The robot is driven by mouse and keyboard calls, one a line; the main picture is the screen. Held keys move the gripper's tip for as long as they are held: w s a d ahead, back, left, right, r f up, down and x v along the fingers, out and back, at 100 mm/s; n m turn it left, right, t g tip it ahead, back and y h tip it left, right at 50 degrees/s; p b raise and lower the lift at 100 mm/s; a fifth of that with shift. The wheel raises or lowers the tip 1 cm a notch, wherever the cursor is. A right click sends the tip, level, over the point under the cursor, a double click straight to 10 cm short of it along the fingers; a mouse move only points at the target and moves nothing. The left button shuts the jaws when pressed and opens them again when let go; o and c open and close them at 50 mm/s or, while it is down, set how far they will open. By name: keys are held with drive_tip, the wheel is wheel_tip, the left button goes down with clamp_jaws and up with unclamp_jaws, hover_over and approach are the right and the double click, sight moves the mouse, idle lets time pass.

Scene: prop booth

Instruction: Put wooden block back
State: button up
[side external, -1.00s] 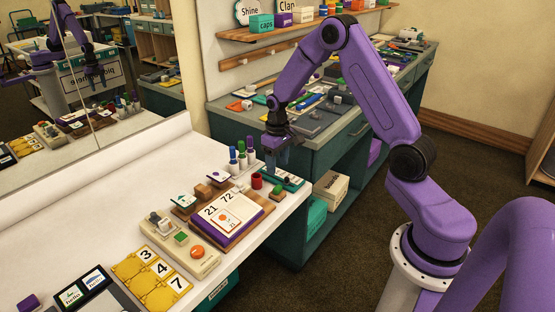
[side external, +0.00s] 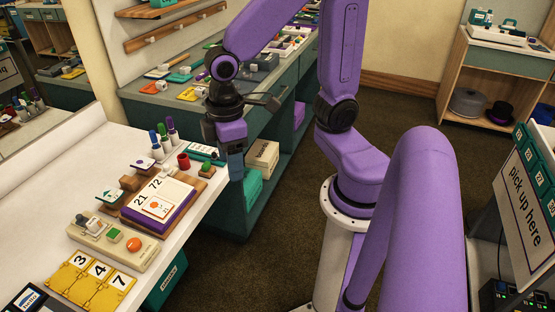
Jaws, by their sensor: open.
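A small brown wooden block (side external: 130,183) sits on the white table, behind the desk calendar (side external: 160,203) with the numbers 21 and 72, between two small white cards. I cannot tell whether it rests on the calendar's wooden board or on the table.
Near the gripper are a teal tray (side external: 207,153), a red cup (side external: 183,161), a green-topped wooden piece (side external: 206,170) and several upright markers (side external: 164,136). A control box (side external: 113,240) and yellow number tiles (side external: 88,278) stand nearer. A cardboard box (side external: 262,158) sits on a low shelf behind.

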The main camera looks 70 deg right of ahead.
drive_tip(key=s+d+r+n, duration=0.1)
drive_tip(key=s+n, duration=0.2)
drive_tip(key=s, duration=0.6)
drive_tip(key=shift+s+d+r, duration=0.15)
drive_tip(key=shift+s, duration=0.25)
idle(0.6)
